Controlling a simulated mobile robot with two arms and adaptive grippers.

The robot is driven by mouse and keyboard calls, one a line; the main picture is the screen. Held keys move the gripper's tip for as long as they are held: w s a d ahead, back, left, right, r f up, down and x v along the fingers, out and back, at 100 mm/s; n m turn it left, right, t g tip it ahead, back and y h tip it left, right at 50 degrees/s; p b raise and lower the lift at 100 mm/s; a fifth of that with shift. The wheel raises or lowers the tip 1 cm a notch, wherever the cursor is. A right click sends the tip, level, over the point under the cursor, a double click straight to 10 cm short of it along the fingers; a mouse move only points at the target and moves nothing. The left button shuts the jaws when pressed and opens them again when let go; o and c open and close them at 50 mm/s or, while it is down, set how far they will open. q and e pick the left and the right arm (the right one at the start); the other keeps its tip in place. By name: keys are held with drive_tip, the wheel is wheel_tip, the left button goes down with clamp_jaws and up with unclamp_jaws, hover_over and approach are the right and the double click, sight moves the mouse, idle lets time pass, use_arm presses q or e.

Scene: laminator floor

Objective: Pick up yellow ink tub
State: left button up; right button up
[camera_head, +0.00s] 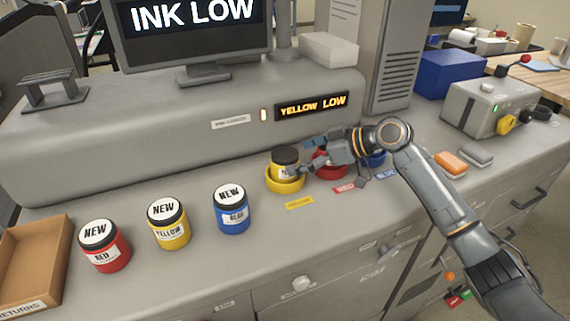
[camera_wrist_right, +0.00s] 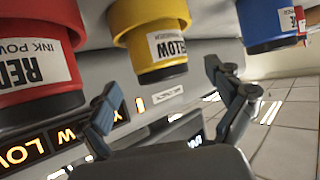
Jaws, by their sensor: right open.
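A yellow ink tub with a dark lid (camera_head: 285,158) stands upright in a yellow round holder (camera_head: 287,186). A second yellow tub with a white NEW lid (camera_head: 169,228) stands on the counter to the left. My right gripper (camera_head: 327,175) is open and empty, just right of the tub in the holder, over the red holder. In the right wrist view, which is upside down, the yellow tub (camera_wrist_right: 164,68) is near the middle, and the open fingers (camera_wrist_right: 172,108) point towards its lid side. I cannot tell if a finger touches it. My left gripper is not in view.
A red tub (camera_wrist_right: 35,60) stands close beside the yellow one. NEW red (camera_head: 104,249) and NEW blue (camera_head: 231,212) tubs are on the counter. A cardboard returns tray (camera_head: 62,268) is at the left. The machine's display (camera_head: 312,106) reads YELLOW LOW.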

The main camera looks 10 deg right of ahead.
sight(285, 160)
drive_tip(key=p+x, duration=0.2)
drive_tip(key=x, duration=0.2)
drive_tip(key=shift+a+p, duration=0.15)
drive_tip(key=shift+p, duration=0.15)
drive_tip(key=shift+w+a+f, duration=0.1)
drive_tip(key=shift+w+f, duration=0.1)
drive_tip(key=shift+f, duration=0.1)
drive_tip(key=c, duration=1.3)
